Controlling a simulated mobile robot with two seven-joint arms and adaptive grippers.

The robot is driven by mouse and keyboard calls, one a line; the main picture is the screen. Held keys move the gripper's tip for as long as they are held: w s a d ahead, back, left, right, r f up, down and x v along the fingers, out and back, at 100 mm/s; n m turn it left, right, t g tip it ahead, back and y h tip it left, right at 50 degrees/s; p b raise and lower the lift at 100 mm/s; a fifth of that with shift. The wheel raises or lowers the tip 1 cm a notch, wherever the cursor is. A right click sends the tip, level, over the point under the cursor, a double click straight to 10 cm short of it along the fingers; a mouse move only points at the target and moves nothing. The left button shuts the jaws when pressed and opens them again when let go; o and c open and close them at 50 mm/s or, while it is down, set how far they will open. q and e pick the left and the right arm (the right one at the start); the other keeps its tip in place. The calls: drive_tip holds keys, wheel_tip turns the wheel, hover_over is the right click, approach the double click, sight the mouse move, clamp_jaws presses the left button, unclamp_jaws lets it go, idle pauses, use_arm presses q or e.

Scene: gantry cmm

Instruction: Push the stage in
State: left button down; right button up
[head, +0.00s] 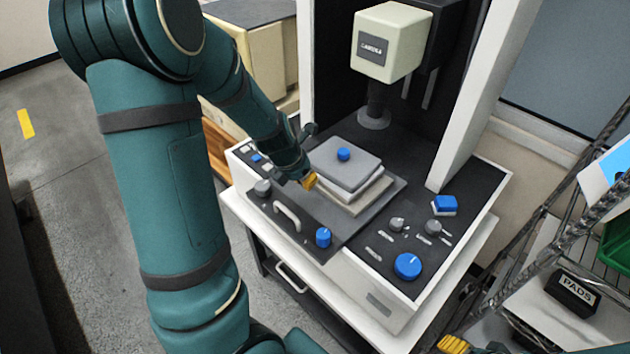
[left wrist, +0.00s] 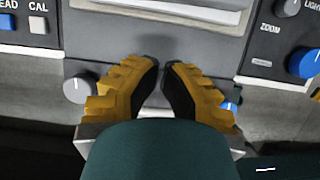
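The stage (head: 301,226) is a dark grey plate in the measuring machine's base. Its front edge sticks out past the panels on either side. It carries a light handle (head: 287,215), a grey knob (head: 262,188) and a blue knob (head: 323,237). My left gripper (head: 310,182) is over the stage, behind the handle. In the left wrist view its yellow fingers (left wrist: 161,64) are close together at the tips, between the grey knob (left wrist: 80,88) and the blue knob (left wrist: 232,101); contact cannot be told. My right gripper (head: 454,344) shows only partly at the bottom edge.
A stack of grey and white plates (head: 345,168) with a small blue knob sits on the stage. The camera head (head: 391,41) hangs above. Control panels with knobs and buttons flank the stage. A wire rack (head: 550,220) stands at the right. Floor is open in front.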

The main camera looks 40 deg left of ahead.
sight(320, 196)
use_arm(q)
drive_tip(key=b+x, duration=0.4)
drive_tip(key=x, duration=0.5)
drive_tip(key=shift+f, duration=0.15)
use_arm(e)
wheel_tip(320, 196, down, 5)
drive_tip(key=shift+w+a, duration=0.1)
use_arm(q)
drive_tip(key=shift+w+d+p, duration=0.1)
drive_tip(key=shift+w+p, duration=0.35)
drive_tip(key=shift+w, duration=0.1)
drive_tip(key=w+p, duration=0.1)
drive_tip(key=w, duration=0.1)
drive_tip(key=w+p, duration=0.1)
drive_tip(key=w, duration=0.2)
drive_tip(key=w+p, duration=0.1)
drive_tip(key=w, duration=0.1)
drive_tip(key=shift+w+d, duration=0.15)
drive_tip(key=shift+d, duration=0.15)
drive_tip(key=shift+w+p, duration=0.3)
drive_tip(key=shift+p, duration=0.05)
use_arm(e)
wheel_tip(320, 196, up, 5)
